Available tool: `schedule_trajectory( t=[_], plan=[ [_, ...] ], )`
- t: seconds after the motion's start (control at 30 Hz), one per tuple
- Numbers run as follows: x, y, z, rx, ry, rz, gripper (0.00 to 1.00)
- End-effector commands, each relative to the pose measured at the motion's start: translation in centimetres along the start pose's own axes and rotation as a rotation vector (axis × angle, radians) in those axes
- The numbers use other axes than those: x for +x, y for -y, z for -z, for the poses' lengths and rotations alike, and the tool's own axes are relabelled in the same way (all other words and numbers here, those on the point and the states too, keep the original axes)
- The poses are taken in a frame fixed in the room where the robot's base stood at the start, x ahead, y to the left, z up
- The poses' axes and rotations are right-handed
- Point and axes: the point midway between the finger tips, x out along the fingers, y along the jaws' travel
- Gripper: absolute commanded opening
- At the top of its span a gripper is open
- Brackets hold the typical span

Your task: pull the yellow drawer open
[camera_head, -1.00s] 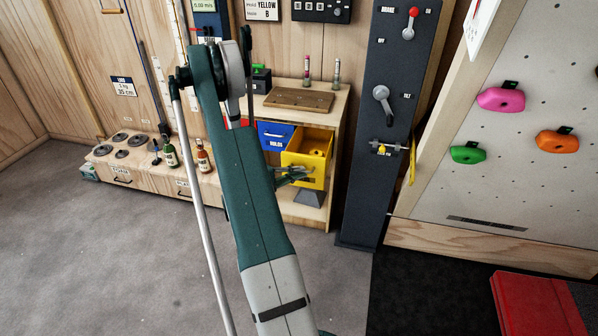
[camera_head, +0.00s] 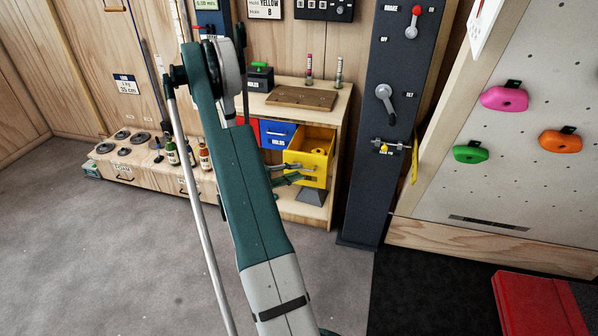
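The yellow drawer (camera_head: 322,173) stands pulled out of the wooden cabinet on the right of its row, with its open top showing. Yellow items (camera_head: 319,151) lie inside it. My gripper (camera_head: 302,173) is at the drawer's front face, near the handle area, seen from behind and partly hidden by my own arm. Its two fingers show as separate dark green and grey shapes with a gap between them, one above the other. I see nothing clearly held between them. Whether a finger still touches the handle cannot be told.
A blue drawer (camera_head: 278,136) and a partly hidden red drawer sit shut to the left. A grey wedge-shaped object (camera_head: 312,196) lies on the shelf below. A dark panel with levers (camera_head: 375,205) stands close on the right. Bottles (camera_head: 204,156) stand on the low bench at left.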

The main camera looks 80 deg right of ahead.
Motion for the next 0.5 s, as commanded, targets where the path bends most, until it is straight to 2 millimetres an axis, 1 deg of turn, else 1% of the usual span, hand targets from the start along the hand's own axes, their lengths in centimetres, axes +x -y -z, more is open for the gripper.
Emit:
schedule_trajectory(
  t=[0.03,0.5],
  plan=[
    [-0.8,0.0,0.1,0.000,-0.003,-0.001,0.22],
    [-7.2,0.0,0.1,0.000,-0.003,-0.001,0.22]
  ],
)
